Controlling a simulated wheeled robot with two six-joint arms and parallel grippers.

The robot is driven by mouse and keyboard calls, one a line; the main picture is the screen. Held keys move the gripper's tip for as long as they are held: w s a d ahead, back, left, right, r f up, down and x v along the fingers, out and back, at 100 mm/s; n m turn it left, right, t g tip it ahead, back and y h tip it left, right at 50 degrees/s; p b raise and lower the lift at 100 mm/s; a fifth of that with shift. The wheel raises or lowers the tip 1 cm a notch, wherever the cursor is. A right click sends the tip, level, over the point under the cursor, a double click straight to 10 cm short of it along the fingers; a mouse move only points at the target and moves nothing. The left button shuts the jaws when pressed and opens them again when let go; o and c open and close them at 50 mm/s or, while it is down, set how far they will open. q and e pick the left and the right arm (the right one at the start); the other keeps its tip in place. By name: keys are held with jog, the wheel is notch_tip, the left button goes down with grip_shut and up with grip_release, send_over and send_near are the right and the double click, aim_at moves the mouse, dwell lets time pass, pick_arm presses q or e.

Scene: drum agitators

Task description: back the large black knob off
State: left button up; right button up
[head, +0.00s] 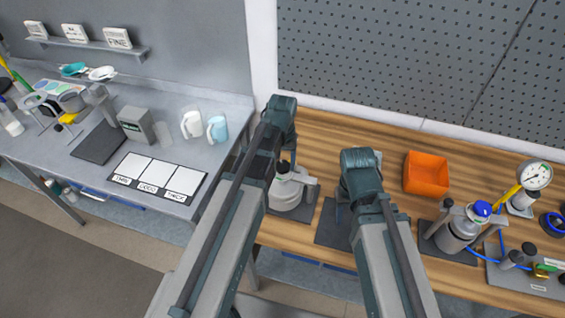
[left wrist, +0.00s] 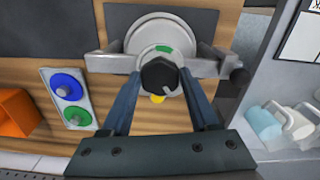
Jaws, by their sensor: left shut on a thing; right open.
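The large black knob (left wrist: 158,75) sits on top of a grey metal drum agitator (left wrist: 152,34) with side arms, in the left wrist view. My left gripper (left wrist: 159,84) has one finger on each side of the knob and is shut on it. In the head view, the knob (head: 284,166) shows small above the round grey agitator body (head: 290,195), partly hidden by my left arm. My right gripper (head: 352,200) is over the bench right of the agitator, apart from it; its open fingers are mostly hidden behind my right arm.
An orange bin (head: 427,174) stands on the wooden bench. Further right are another grey vessel with a blue knob (head: 482,208) and a pressure gauge (head: 535,176). A panel with blue and green knobs (left wrist: 67,97) lies near the agitator. A grey side table (head: 215,163) adjoins left.

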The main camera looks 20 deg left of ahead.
aim_at(283, 166)
pick_arm(q)
jog(key=shift+s+n, duration=0.1)
jog(key=shift+n, duration=1.9)
jog(key=shift+d, duration=0.1)
jog(key=o, duration=1.4)
jog(key=shift+r, duration=0.1)
notch_tip(283, 166, up, 14)
jog(key=p, duration=1.3)
jog(key=shift+f+p, duration=0.25)
jog(key=shift+p, duration=0.15)
